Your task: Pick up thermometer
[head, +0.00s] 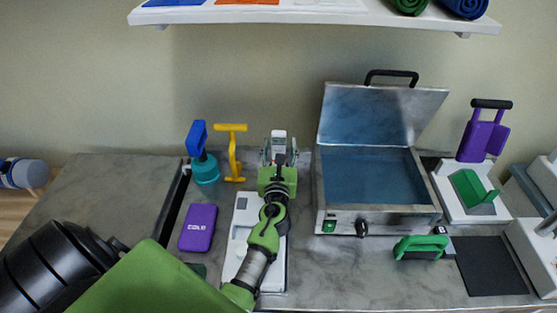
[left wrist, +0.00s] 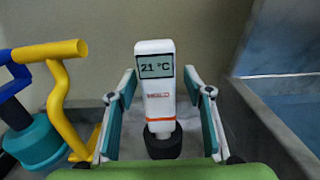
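The thermometer (left wrist: 155,92) is a white upright device with a display reading 21 °C. Its lower end sits in a dark round base. In the head view its top (head: 279,134) shows just beyond my left gripper (head: 279,154). My left gripper is open, with one teal-padded finger on each side of the thermometer. In the left wrist view, gaps show between the fingers of the gripper (left wrist: 160,95) and the thermometer. My right gripper is not in view.
A steel basin (head: 378,192) with a raised lid stands close on the right. A yellow clamp-like tool (head: 232,155) and a blue-and-teal device (head: 203,167) stand close on the left. A purple box (head: 198,228) lies nearer. The grey counter at left (head: 95,195) is clear.

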